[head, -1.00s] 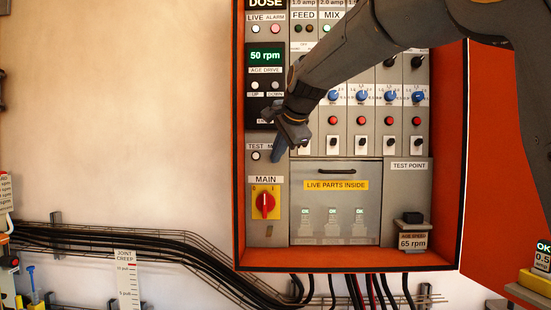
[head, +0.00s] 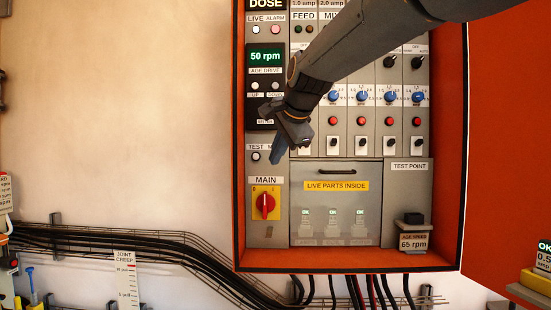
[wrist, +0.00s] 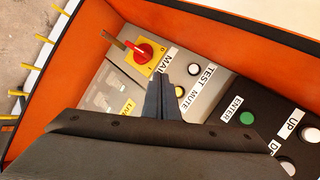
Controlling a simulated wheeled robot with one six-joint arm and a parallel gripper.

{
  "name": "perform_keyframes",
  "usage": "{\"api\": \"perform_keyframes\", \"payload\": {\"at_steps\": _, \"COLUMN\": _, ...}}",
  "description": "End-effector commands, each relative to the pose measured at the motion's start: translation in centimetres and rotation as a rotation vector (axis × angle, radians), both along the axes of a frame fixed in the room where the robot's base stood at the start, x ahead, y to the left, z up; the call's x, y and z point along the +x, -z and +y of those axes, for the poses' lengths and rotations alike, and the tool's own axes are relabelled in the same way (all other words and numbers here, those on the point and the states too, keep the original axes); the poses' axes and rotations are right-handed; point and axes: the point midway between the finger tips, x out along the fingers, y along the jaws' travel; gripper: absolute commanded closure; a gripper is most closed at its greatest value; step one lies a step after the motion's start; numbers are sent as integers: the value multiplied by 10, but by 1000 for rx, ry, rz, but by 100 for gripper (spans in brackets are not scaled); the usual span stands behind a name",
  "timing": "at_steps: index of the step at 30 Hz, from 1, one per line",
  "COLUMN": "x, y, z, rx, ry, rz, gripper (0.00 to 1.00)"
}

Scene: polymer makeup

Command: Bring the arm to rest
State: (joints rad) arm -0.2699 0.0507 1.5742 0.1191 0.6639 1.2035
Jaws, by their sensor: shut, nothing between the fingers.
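My gripper (head: 278,152) is shut and empty. In the head view it hangs in front of the left column of the panel, between the black age drive display (head: 265,85) and the red and yellow main switch (head: 265,206). Its fingers point down, beside the white test mute button (head: 255,156). I cannot tell whether the fingertips touch the panel.
The orange cabinet (head: 239,150) surrounds the panel, with its open door (head: 508,160) to the right. A grey cover (head: 335,225) labelled live parts inside sits at lower middle. A test point block (head: 413,240) stands at lower right.

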Motion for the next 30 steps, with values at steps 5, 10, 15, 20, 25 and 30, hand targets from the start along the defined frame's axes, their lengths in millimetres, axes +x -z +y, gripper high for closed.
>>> {"api": "perform_keyframes", "payload": {"at_steps": 5, "x": 0, "y": 0, "z": 0, "rx": 0, "ry": 0, "rz": 0, "gripper": 100}}
{"api": "perform_keyframes", "payload": {"at_steps": 10, "x": 0, "y": 2, "z": -1, "rx": -4, "ry": -1, "rz": 2, "gripper": 100}}
{"api": "perform_keyframes", "payload": {"at_steps": 15, "x": -5, "y": 49, "z": -20, "rx": -89, "ry": -39, "rz": 35, "gripper": 100}}
{"api": "perform_keyframes", "payload": {"at_steps": 20, "x": -29, "y": 142, "z": -59, "rx": -263, "ry": -142, "rz": 109, "gripper": 100}}
{"api": "perform_keyframes", "payload": {"at_steps": 25, "x": -74, "y": 243, "z": -103, "rx": -437, "ry": -292, "rz": 204, "gripper": 100}}
{"api": "perform_keyframes", "payload": {"at_steps": 30, "x": -139, "y": 333, "z": -142, "rx": -576, "ry": -473, "rz": 306, "gripper": 100}}
